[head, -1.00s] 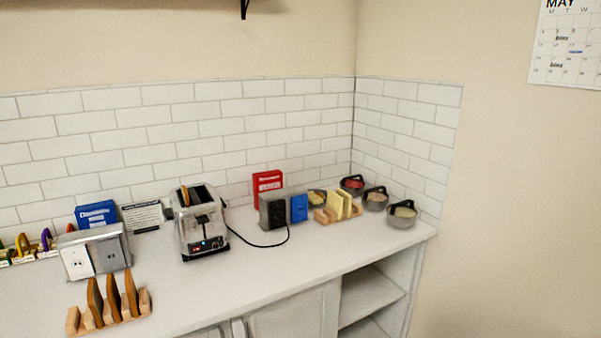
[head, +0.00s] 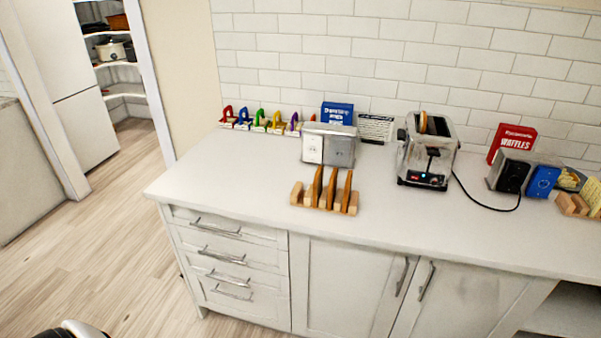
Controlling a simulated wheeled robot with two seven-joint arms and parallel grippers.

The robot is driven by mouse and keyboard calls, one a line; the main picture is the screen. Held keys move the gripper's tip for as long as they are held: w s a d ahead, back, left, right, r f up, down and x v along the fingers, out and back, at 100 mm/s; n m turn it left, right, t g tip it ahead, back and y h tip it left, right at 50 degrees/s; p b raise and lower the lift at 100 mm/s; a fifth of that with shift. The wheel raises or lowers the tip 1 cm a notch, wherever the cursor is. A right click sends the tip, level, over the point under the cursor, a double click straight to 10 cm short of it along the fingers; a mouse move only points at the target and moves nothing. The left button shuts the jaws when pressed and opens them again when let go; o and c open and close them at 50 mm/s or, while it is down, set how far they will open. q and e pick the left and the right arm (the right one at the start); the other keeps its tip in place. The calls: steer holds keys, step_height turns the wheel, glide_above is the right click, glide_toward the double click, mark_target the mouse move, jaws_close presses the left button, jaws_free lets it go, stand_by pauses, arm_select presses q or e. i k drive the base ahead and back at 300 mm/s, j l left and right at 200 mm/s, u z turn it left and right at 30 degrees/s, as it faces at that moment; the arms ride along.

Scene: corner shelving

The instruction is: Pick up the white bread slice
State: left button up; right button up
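Pale yellow slices (head: 594,194), which look like bread, stand in a wooden rack (head: 572,205) at the right edge of the head view, partly cut off by the frame. Darker brown toast-like slices (head: 332,190) stand upright in another wooden rack (head: 298,196) near the counter's front edge. A chrome toaster (head: 427,158) stands right of that rack, with a brown slice edge (head: 423,122) showing in its top. I cannot tell for sure which slice is the white bread slice. Neither of my grippers is in view.
The white counter (head: 220,185) has clear room at its left end. A metal outlet box (head: 328,145) stands behind the brown slices. A blue box (head: 337,113), a red waffle box (head: 511,142) and a black cord (head: 490,207) are also there. Open floor (head: 110,235) lies at left.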

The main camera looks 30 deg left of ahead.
mark_target(317, 185)
steer(key=i+u, duration=0.1)
steer(key=u, duration=0.25)
steer(key=i+l+u, duration=0.1)
steer(key=u, duration=0.3)
steer(key=i+l+u, duration=0.1)
steer(key=u, duration=0.25)
